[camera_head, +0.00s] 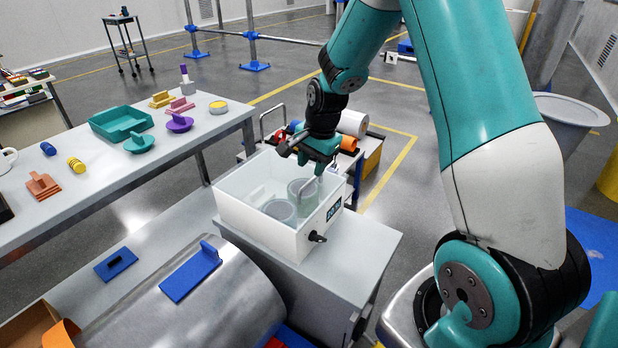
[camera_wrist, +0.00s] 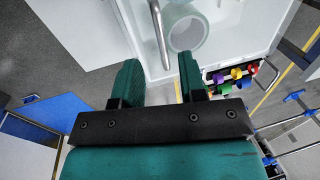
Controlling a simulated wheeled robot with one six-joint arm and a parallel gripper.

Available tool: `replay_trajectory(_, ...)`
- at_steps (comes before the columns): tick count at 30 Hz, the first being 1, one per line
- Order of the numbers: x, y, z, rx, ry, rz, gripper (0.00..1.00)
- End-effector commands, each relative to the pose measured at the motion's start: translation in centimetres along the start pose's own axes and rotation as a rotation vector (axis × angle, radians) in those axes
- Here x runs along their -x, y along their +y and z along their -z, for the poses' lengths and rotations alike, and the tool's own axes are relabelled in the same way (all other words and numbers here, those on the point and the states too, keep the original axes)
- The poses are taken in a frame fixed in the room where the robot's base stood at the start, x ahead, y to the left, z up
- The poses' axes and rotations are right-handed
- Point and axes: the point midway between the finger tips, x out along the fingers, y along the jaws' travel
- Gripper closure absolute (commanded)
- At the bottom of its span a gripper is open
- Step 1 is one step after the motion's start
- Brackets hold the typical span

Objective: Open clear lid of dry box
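The dry box (camera_head: 300,243) is a white box with a dark label and a black latch on its front, standing on a grey cabinet. Its clear lid (camera_head: 247,190) is hard to see and looks closed over the top; round jars (camera_head: 280,211) show through it. My gripper (camera_head: 318,160) is above the box's far right part, pointing down. In the wrist view my gripper (camera_wrist: 158,82) is open and empty, with its green fingers apart. A bent metal handle (camera_wrist: 160,35) lies ahead of the gap between the fingertips, with a jar (camera_wrist: 187,28) beyond it. Contact with the handle does not show.
A long table (camera_head: 95,185) at the left holds a green tray (camera_head: 121,123) and several small coloured parts. A large grey cylinder (camera_head: 185,305) with blue pieces lies in front of the box. A cart with coloured rolls (camera_head: 352,124) stands behind it.

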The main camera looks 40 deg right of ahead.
Motion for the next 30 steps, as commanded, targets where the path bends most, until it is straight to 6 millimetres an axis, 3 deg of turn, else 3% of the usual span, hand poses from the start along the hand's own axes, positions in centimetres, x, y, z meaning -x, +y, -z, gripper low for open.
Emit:
replay_trajectory(3, -2.4, 0.0, -0.1, 0.001, -0.002, -0.003, 0.62)
replay_trajectory(9, -4.9, -0.1, 0.0, 0.002, 0.0, 0.0, 0.62)
replay_trajectory(21, -5.6, -0.1, 0.0, 0.002, 0.0, 0.001, 0.62)
replay_trajectory(26, -5.6, -0.1, 0.0, 0.002, 0.0, 0.001, 0.99)
replay_trajectory(30, -5.6, -0.1, 0.0, 0.002, 0.0, 0.001, 1.0)
